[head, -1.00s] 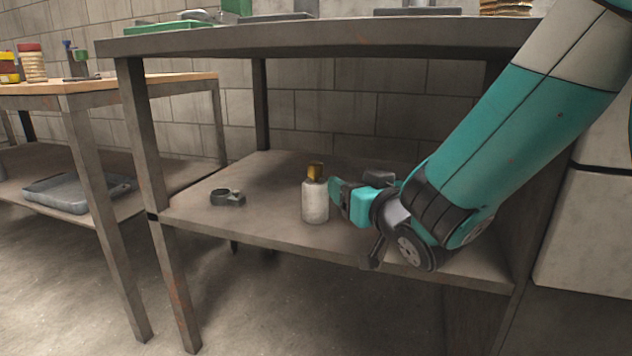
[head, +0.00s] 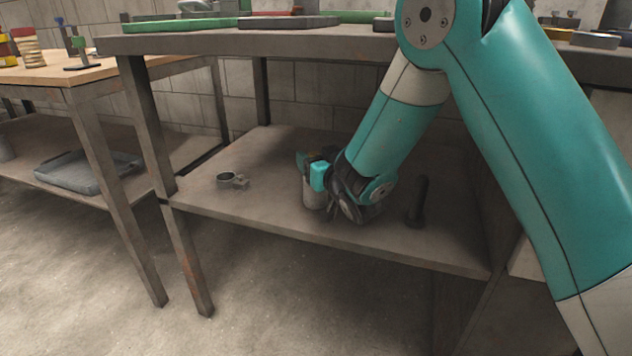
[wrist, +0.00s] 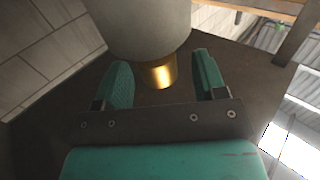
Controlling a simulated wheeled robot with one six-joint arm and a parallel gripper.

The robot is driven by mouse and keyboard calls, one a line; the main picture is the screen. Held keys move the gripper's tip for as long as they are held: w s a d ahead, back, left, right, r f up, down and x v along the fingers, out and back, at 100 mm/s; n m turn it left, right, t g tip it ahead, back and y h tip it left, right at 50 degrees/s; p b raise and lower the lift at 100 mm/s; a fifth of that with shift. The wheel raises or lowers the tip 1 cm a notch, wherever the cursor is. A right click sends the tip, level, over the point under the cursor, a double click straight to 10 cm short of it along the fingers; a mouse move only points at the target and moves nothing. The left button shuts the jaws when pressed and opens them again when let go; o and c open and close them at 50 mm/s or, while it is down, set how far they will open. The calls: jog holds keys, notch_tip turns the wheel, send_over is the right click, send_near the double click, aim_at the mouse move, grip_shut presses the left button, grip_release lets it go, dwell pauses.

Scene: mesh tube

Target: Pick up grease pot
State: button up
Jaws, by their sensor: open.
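The grease pot appears to be the pale cylinder (head: 313,196) on the lower shelf (head: 265,205); it stands upright near the front edge. In the wrist view its pale body (wrist: 140,25) is at the top and its gold top (wrist: 161,74) is between my fingers. My gripper (wrist: 163,68) is open, with a finger on each side of the gold top and visible gaps. In the head view my gripper (head: 311,171) is at the pot's upper part and hides the gold top and part of the body.
A grey ring-shaped part (head: 231,181) lies left of the pot. A dark upright piece (head: 418,203) stands to the right. The bench top (head: 270,46) is above my gripper and a bench leg (head: 150,130) is at left. The shelf between ring and pot is clear.

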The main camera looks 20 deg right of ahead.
jog(key=shift+w+a, duration=0.1)
jog(key=shift+w, duration=0.45)
grip_shut()
jog(key=shift+r, duration=0.1)
